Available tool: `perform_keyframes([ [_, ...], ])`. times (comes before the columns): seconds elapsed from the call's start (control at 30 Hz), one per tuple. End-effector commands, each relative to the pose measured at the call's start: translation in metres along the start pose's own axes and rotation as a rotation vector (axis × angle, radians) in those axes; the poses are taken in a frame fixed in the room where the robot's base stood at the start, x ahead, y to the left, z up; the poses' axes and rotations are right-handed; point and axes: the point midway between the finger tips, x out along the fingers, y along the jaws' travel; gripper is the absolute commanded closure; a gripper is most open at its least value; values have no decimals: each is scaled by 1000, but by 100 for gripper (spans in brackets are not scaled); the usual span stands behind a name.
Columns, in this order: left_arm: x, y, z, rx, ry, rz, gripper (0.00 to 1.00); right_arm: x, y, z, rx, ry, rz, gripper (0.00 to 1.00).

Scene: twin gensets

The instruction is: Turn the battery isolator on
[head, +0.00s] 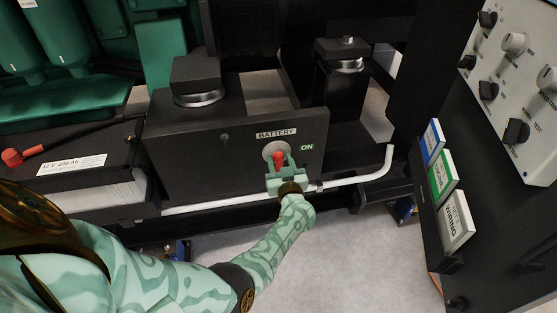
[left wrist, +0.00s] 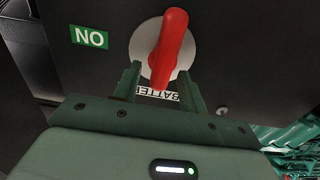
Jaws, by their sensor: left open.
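The battery isolator is a red handle (head: 279,158) on a pale round plate, set in a black panel (head: 190,160) under a BATTERY label (head: 276,133). A green ON label (head: 307,147) is to its right. In the left wrist view the red handle (left wrist: 172,45) stands nearly upright, slightly tilted, on its pale disc (left wrist: 143,45). My left gripper (head: 283,165) is at the handle. Its two fingers (left wrist: 160,80) are open, one on each side of the handle's near end. I cannot tell whether they touch it. My right gripper is not in view.
A pale pipe (head: 350,181) runs below and right of the panel. A battery (head: 75,170) with a red terminal cap is at left. A rack of manuals (head: 442,185) and a grey control panel (head: 515,85) stand at right. Bare floor (head: 340,260) lies in front.

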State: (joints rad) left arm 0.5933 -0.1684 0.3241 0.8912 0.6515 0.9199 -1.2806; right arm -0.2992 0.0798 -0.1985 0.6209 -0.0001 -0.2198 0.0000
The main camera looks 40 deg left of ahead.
Motion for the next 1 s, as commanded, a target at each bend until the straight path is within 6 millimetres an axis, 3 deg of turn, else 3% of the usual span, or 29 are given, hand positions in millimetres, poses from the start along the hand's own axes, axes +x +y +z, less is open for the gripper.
perform_keyframes([
  [0.13,0,0,0,0,0,0,61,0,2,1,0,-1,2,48],
  [0.27,0,0,0,0,0,0,97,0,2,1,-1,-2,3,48],
  [0.3,0,0,0,0,0,0,100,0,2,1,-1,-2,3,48],
  [0.67,0,-1,0,-41,0,1,100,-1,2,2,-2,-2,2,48],
  [1.0,0,-4,1,-267,-1,1,100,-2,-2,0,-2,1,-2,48],
])
